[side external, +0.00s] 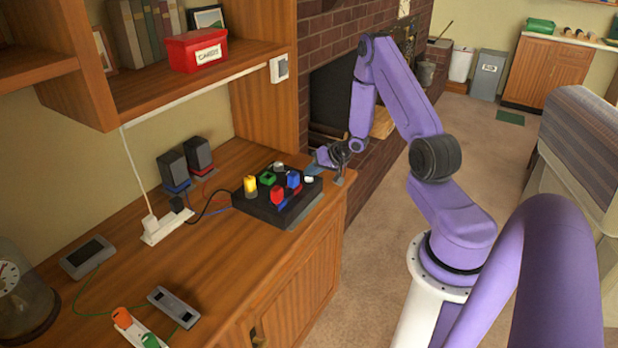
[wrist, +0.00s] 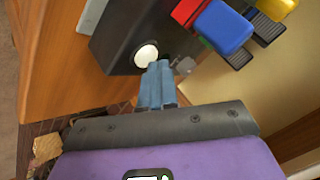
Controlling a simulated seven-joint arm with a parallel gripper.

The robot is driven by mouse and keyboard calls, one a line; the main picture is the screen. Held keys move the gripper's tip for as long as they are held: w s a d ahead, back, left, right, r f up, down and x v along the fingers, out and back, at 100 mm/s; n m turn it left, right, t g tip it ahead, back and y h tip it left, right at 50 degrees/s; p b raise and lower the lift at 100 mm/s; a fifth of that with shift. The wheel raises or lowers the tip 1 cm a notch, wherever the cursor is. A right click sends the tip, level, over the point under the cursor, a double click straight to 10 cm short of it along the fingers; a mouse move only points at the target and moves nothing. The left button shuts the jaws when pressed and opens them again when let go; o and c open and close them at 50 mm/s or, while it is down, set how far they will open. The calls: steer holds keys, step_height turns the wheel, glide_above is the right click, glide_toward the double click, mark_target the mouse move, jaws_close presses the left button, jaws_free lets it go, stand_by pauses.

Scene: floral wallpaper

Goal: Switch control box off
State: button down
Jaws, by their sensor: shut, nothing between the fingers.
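The control box (side external: 252,207) is a black box on the wooden desk, with yellow, green, blue and red parts on top. A round white button or lamp (side external: 308,180) sits near its right corner. In the wrist view, the dark box (wrist: 122,32) fills the top middle, with the white round part (wrist: 146,55) on it. My gripper (side external: 313,169) is at the box's right end. Its blue fingers (wrist: 158,68) are together and empty, with tips beside the white part; I cannot tell whether they touch. A small grey lever (wrist: 185,66) shows right of the fingertips.
Two dark speakers (side external: 186,160) and a white power strip (side external: 167,223) stand left of the box. Grey devices (side external: 88,256) lie at the desk's near left. A shelf with a red box (side external: 195,50) overhangs the desk. The desk's right edge is close to my gripper.

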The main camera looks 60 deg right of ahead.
mark_target(312, 178)
steer(key=shift+r, duration=0.9)
steer(key=shift+r, duration=2.5)
